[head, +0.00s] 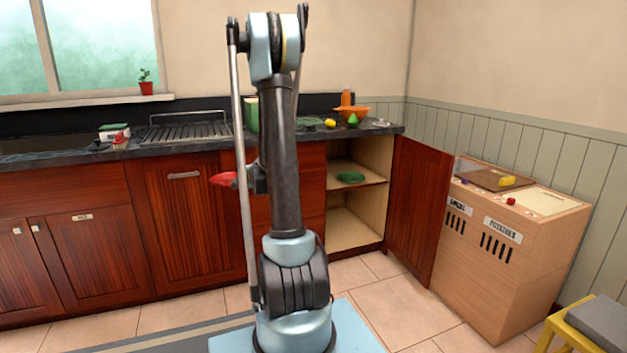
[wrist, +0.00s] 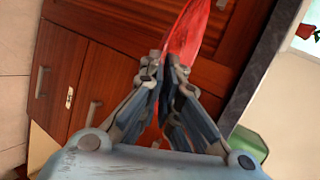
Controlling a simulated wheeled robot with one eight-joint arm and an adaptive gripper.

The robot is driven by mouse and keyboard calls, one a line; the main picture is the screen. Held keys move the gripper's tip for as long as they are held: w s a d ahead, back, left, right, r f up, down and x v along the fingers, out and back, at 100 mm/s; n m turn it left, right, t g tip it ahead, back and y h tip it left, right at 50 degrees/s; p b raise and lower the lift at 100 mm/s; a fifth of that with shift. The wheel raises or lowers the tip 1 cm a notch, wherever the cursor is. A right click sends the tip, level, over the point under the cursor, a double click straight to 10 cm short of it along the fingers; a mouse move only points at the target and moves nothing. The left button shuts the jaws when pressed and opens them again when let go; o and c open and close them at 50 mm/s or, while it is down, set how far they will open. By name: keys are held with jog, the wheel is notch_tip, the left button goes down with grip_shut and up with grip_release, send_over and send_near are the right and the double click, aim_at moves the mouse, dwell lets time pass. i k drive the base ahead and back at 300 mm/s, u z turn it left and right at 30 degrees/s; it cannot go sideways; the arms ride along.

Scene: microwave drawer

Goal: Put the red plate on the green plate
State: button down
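The red plate (head: 222,179) shows at the left of my arm in the head view, held up in front of the cabinet fronts. In the wrist view the red plate (wrist: 190,35) is pinched edge-on between the fingertips of my gripper (wrist: 165,65), which is shut on it. My arm's column hides most of the gripper in the head view. The green plate (head: 351,177) lies on the upper shelf inside the open cabinet (head: 355,215), to the right of my arm. The red plate is well apart from the green plate.
The cabinet door (head: 418,205) stands open to the right, beside a wooden bin box (head: 510,265). The counter (head: 140,150) holds a drying rack (head: 188,131), an orange bowl (head: 347,112) and a green container (head: 251,115). A yellow stool (head: 570,325) is at the lower right.

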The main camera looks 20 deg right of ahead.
aim_at(353, 183)
jog(key=u, duration=0.75)
jog(key=k, duration=1.4)
jog(key=z, duration=1.45)
jog(key=i, duration=1.6)
jog(key=u, duration=0.05)
